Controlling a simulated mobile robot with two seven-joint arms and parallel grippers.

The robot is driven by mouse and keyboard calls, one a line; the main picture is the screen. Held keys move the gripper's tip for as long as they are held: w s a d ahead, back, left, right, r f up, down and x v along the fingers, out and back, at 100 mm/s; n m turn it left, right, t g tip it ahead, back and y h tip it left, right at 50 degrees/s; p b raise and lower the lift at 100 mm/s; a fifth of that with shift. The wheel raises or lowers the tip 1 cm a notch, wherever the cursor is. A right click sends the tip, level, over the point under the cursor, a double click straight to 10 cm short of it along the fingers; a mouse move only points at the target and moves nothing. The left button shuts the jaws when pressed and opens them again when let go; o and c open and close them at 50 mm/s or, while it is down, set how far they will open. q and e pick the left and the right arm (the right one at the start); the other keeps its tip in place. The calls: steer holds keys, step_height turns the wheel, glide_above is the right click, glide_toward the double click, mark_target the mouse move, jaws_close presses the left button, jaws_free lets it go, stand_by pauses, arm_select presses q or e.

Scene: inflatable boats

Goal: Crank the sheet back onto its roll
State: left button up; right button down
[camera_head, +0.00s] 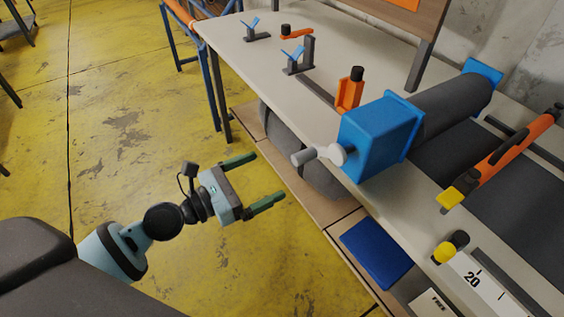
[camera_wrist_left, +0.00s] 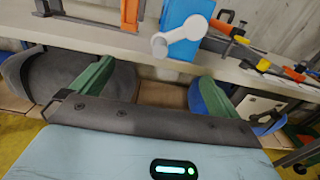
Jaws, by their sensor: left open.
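A dark grey roll (camera_head: 450,100) lies between two blue end housings on the bench. The near blue housing (camera_head: 375,140) carries a light grey crank with a handle (camera_head: 312,156) that sticks out over the bench's front edge. The crank (camera_wrist_left: 180,36) also shows in the left wrist view, beyond the fingers and above them. A dark sheet (camera_head: 470,175) lies flat on the bench beside the roll. My left gripper (camera_head: 262,180) is open and empty, with green fingers, in front of the bench and to the left of the crank, apart from it. My right gripper is not in view.
An orange bar with a yellow end (camera_head: 500,160) lies across the sheet. Orange and blue clamps (camera_head: 297,55) stand on the far part of the bench (camera_head: 270,75). A lower shelf holds a blue flat item (camera_head: 376,252) and a dark roll.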

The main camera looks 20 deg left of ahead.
mark_target(294, 161)
arm_select(q)
steer(key=p+x, duration=0.1)
steer(key=x, duration=0.7)
steer(key=shift+w+d+r+p, duration=0.1)
steer(key=shift+w+d+p, duration=0.15)
steer(key=shift+p, duration=0.15)
steer(key=shift+x, duration=1.35)
steer(key=c, duration=1.9)
